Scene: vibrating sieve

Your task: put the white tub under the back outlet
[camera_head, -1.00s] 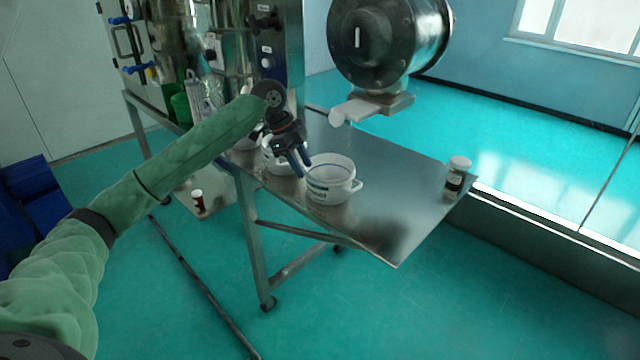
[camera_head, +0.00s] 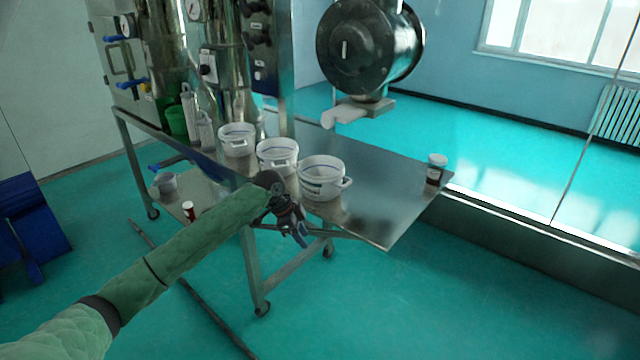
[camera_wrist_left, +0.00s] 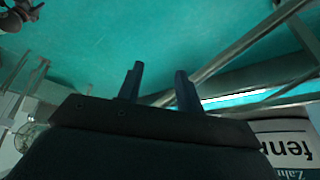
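Three white tubs stand upright in a row on the steel table (camera_head: 385,215): a far one (camera_head: 238,140), a middle one (camera_head: 278,157) and a near one (camera_head: 322,179) with a side handle. My left gripper (camera_head: 303,236) is low at the table's front edge, below and in front of the near tub. Its two fingers (camera_wrist_left: 160,85) are apart with nothing between them in the left wrist view. A white lettered surface (camera_wrist_left: 285,145) shows close beside it. A pale spout (camera_head: 345,113) under the round steel housing (camera_head: 365,48) hangs above the table, behind the near tub. My right gripper is out of view.
A brown jar with a white lid (camera_head: 436,168) stands at the table's right end. A green container (camera_head: 176,122) and white bottles stand at the left. A small red bottle (camera_head: 189,211) is on the lower shelf. The table's right front area is clear.

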